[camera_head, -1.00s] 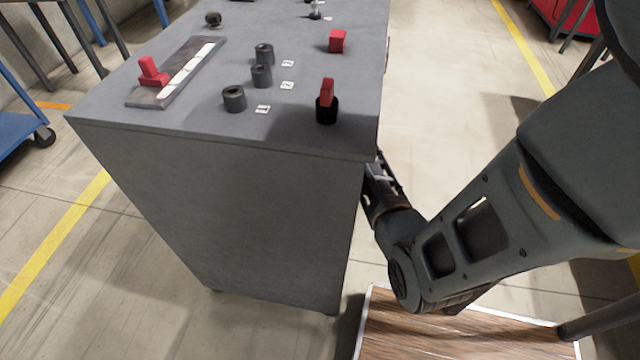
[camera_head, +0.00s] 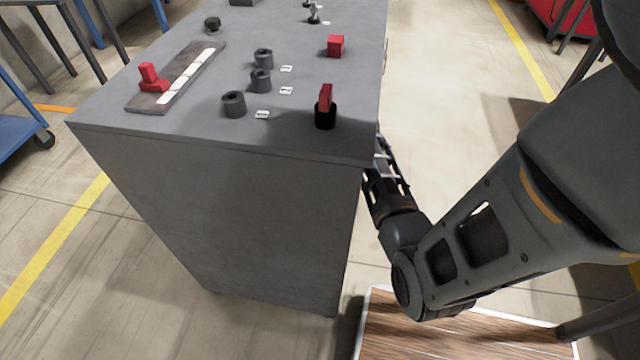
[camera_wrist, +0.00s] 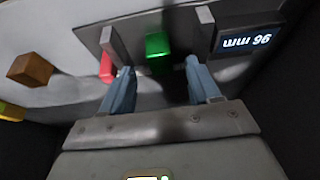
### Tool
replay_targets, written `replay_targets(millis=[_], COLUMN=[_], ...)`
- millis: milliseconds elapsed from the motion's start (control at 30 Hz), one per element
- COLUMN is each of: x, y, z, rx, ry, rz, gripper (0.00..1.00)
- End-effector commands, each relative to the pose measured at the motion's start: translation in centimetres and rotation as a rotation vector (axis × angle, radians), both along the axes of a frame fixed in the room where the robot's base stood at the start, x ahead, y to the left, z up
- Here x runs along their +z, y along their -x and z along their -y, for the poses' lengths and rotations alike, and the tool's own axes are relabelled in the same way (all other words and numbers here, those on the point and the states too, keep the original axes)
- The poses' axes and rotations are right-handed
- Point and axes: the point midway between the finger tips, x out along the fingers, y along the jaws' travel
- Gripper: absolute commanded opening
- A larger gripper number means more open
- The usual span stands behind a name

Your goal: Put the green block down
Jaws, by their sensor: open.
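The green block (camera_wrist: 157,46) shows in the wrist view, resting on a grey surface between two upright grey plates, a left one (camera_wrist: 113,45) and a right one (camera_wrist: 205,28). My gripper (camera_wrist: 158,72) is open, with its two blue-grey fingers apart. The block lies just beyond the fingertips, and nothing is clasped between them. In the head view my gripper (camera_head: 384,168) is beside the right side of the grey cabinet (camera_head: 225,215), partly hidden by it. The green block is not visible in the head view.
A display (camera_wrist: 248,43) reading 96 mm upside down stands by the right plate. A red object (camera_wrist: 106,68) and a brown block (camera_wrist: 30,70) lie to the left. On the cabinet top are a red block (camera_head: 336,45), black cylinders (camera_head: 234,104) and a strip with a red piece (camera_head: 153,80).

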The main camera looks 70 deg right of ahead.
Motion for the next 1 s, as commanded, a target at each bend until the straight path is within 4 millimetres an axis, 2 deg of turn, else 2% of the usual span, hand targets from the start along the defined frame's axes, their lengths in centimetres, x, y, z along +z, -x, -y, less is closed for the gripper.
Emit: replay_targets(millis=[100,300,1000], x=[1.7,3.0,3.1], y=[0.7,1.2,1.3], z=[0.0,0.0,0.1], rx=[0.000,0.000,-0.001], ry=[0.001,0.000,-0.001], rz=[0.000,0.000,-0.001], gripper=[0.62,0.62,0.62])
